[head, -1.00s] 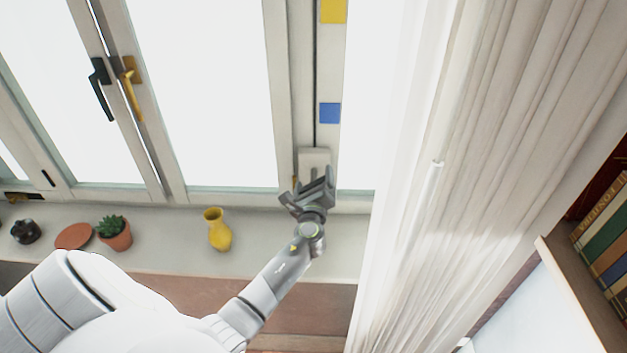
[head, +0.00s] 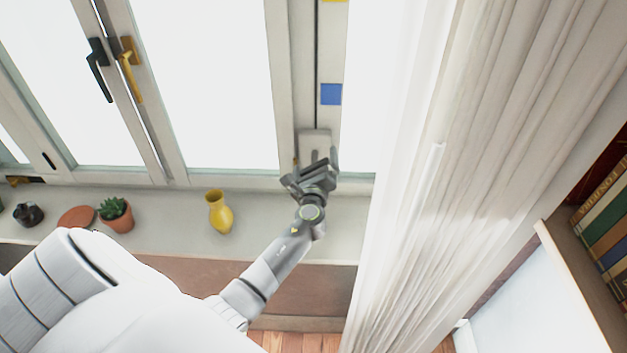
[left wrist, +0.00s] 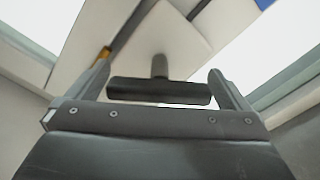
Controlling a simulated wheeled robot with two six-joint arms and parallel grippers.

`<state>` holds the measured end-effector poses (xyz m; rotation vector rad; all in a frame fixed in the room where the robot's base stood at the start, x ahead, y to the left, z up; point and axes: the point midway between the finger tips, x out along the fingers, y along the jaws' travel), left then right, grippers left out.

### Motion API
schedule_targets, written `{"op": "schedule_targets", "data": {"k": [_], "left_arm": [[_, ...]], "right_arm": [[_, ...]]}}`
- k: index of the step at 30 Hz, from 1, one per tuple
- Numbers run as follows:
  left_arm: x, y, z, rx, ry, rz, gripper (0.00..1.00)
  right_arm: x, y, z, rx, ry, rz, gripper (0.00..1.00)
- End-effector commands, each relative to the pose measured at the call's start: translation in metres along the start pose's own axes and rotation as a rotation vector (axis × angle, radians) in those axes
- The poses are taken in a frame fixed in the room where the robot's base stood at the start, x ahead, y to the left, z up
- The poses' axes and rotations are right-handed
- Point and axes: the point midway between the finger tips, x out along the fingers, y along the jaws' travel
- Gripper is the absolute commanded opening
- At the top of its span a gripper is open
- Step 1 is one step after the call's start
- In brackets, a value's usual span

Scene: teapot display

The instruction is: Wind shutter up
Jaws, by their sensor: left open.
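The shutter's winder shows as a pale plate (head: 314,136) low on the window post. In the left wrist view the plate (left wrist: 158,35) carries a dark T-shaped handle (left wrist: 158,92), with a short stem and a wide crossbar. My left gripper (head: 315,158) is open in front of the plate. In the left wrist view its two fingers stand on either side of the handle's crossbar. I cannot tell whether they touch it. In the head view my gripper hides the handle. No shutter is clearly visible over the bright panes. My right gripper is out of view.
On the sill below stand a yellow vase (head: 219,213), a potted succulent (head: 116,214), a terracotta disc (head: 76,217) and a dark pot (head: 28,214). A white curtain (head: 490,150) hangs close on the right. Bookshelves are at far right.

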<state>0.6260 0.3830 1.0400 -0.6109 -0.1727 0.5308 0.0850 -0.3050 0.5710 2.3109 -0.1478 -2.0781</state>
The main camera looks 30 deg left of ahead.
Motion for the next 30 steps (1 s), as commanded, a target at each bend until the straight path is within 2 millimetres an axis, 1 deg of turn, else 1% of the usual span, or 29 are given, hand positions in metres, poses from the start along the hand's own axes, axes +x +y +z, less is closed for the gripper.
{"op": "schedule_targets", "data": {"k": [5,11,21,24,27,30], "left_arm": [[-0.023,0.001,-0.002,-0.004,0.001,0.001,1.00],[-0.062,0.002,-0.002,-0.005,0.002,0.002,1.00],[-0.135,0.003,-0.003,-0.006,0.002,0.005,1.00],[-0.150,0.002,-0.003,-0.005,0.002,0.004,1.00],[-0.161,0.001,-0.002,-0.003,0.002,0.002,1.00],[-0.167,0.001,-0.001,-0.002,0.001,0.002,1.00]], "right_arm": [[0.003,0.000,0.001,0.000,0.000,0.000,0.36],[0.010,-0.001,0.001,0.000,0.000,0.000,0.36],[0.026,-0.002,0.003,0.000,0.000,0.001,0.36],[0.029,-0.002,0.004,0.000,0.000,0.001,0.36],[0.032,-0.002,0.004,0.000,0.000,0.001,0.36],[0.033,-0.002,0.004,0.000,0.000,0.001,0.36]]}}
